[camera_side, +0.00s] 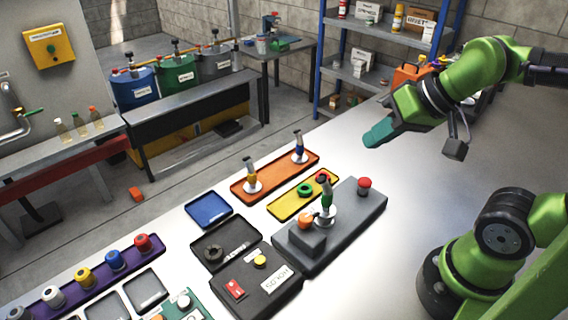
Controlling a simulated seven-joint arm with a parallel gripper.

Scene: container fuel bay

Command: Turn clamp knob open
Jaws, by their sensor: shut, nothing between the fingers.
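My gripper (379,134), with teal fingers, is shut and empty. It hangs in the air above the white table, up and to the right of the grey fixture. The grey fixture (364,212) lies on the table. On its near end is a raised block with an orange knob (306,221). A green-bodied nozzle with a white round base (326,216) stands upright beside it. A red mushroom-shaped knob (364,184) sits at the far end. No label shows which is the clamp knob, and its turn position is too small to tell.
A yellow tray (285,209) with green and red rings and an orange tray (274,178) with two upright nozzles lie left of the fixture. A blue tray (208,210) and a black case (262,299) are nearer. The table right of the fixture (430,180) is clear.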

